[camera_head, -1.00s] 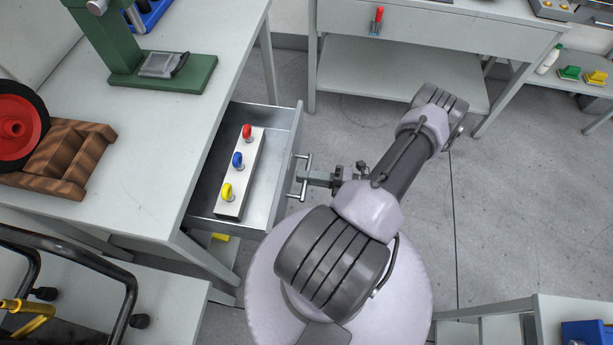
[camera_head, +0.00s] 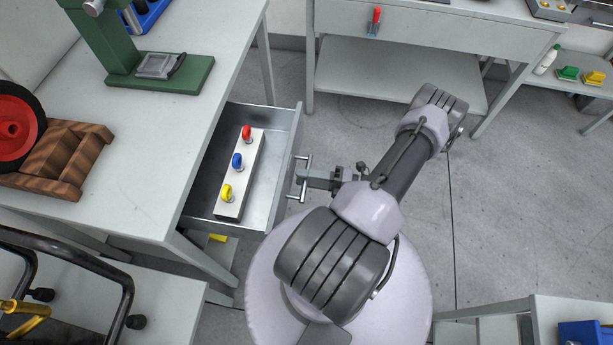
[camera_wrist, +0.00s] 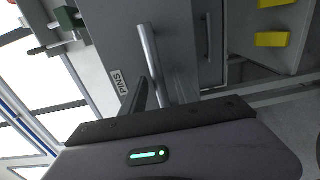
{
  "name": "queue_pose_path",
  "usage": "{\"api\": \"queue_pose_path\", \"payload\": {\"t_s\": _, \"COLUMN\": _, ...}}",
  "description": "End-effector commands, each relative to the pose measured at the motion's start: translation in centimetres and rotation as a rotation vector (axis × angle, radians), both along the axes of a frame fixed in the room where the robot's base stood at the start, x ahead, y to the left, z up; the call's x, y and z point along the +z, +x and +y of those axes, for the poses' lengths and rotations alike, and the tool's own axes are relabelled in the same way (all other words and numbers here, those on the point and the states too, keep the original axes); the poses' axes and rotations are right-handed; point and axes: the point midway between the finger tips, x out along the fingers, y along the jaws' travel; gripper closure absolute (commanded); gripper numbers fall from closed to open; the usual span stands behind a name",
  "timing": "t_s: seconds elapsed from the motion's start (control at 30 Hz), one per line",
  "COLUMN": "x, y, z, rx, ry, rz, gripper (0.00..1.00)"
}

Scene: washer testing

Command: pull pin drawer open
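The pin drawer (camera_head: 279,165) is pulled well out of the workbench (camera_head: 150,135) on the left. Inside it a white block (camera_head: 232,205) holds a red pin (camera_head: 247,132), a blue pin (camera_head: 238,160) and a yellow pin (camera_head: 227,193). The drawer's bar handle (camera_head: 304,167) is on its right-facing front, and the handle also shows in the wrist view (camera_wrist: 149,52) beside a "PINS" label (camera_wrist: 120,82). My gripper (camera_head: 306,177) is at the handle's middle and appears shut on it. The fingertips are partly hidden in the wrist view.
A green press stand (camera_head: 165,75) and a wooden block with a red-hubbed wheel (camera_head: 60,160) sit on the workbench. Another bench (camera_head: 440,30) stands at the back. A cart with dark rails (camera_head: 75,258) is at lower left. Floor right of my arm is clear.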

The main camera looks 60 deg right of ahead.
Motion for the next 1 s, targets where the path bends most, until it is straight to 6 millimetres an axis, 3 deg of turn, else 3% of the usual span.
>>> {"api": "queue_pose_path", "payload": {"t_s": 0.2, "x": 0.0, "y": -0.1, "z": 0.0, "rx": 0.0, "ry": 0.0, "rz": 0.0, "gripper": 0.64}}
{"api": "queue_pose_path", "payload": {"t_s": 0.3, "x": 0.1, "y": -1.1, "z": -0.5, "rx": -0.003, "ry": -0.001, "rz": 0.0, "gripper": 0.64}}
{"api": "queue_pose_path", "payload": {"t_s": 0.73, "x": -0.1, "y": -12.7, "z": -5.3, "rx": -0.003, "ry": -0.003, "rz": 0.001, "gripper": 0.64}}
{"api": "queue_pose_path", "payload": {"t_s": 0.9, "x": -0.1, "y": -15.4, "z": -6.4, "rx": 0.0, "ry": -0.001, "rz": 0.001, "gripper": 0.64}}
{"api": "queue_pose_path", "payload": {"t_s": 1.0, "x": 0.0, "y": -16.0, "z": -6.6, "rx": 0.0, "ry": 0.0, "rz": 0.001, "gripper": 0.64}}
